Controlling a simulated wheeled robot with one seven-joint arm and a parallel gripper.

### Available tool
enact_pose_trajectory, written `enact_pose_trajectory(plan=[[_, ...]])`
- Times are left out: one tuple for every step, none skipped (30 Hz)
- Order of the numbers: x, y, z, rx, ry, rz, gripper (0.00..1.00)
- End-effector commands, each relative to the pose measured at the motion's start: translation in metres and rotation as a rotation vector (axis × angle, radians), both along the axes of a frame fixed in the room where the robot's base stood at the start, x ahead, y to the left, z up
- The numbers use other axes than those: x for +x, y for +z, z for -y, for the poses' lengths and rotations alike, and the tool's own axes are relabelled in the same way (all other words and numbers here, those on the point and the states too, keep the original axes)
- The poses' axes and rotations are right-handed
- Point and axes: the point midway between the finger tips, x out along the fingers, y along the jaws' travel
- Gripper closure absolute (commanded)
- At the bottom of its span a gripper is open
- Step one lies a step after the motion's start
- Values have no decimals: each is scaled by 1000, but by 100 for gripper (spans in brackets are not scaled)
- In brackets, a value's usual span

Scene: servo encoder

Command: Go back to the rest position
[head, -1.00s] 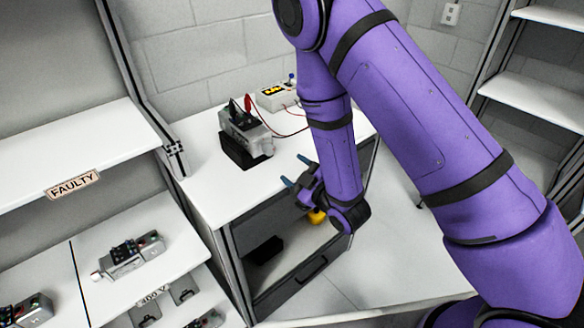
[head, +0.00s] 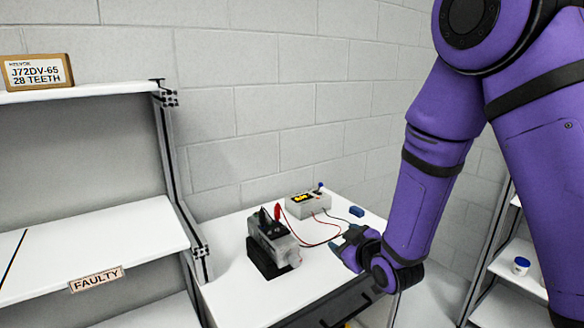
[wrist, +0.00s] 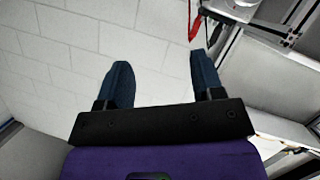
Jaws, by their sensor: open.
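My gripper (head: 348,250) is at the right front edge of the white bench (head: 235,290), right of a grey servo unit on a black block. In the wrist view its two blue fingers (wrist: 160,85) stand apart with nothing between them. My purple arm folds down from the upper right in the head view. The grey servo unit (head: 272,238) sits on its black block (head: 262,260), with red and black clips on its top. It is apart from my gripper.
A grey meter box (head: 308,204) with a yellow display stands behind the servo, wired to it. A small blue block (head: 356,211) lies beside it. Shelves with a FAULTY label (head: 96,279) stand at left. Another shelf (head: 520,262) with a small blue-lidded jar (head: 521,266) is at right.

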Motion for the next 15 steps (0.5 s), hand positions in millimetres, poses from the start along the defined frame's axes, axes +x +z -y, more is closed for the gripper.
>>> enact_pose_trajectory(plan=[[1,15,8,10,-25,-21,39],[1,21,12,14,-38,-41,39],[0,29,19,19,-56,-66,39],[-1,35,23,23,-71,-86,39],[-3,42,28,27,-85,-106,39],[-5,50,34,32,-102,-131,39],[-7,56,39,36,-116,-150,39],[-9,62,44,41,-130,-170,39],[-13,70,50,48,-148,-195,39],[-16,76,55,51,-161,-216,39],[-20,82,59,56,-174,-234,39],[-25,90,65,63,-193,-260,39],[-29,96,70,69,-206,-277,39],[-33,101,75,73,-220,-296,39],[-39,109,81,80,-238,-321,39]])
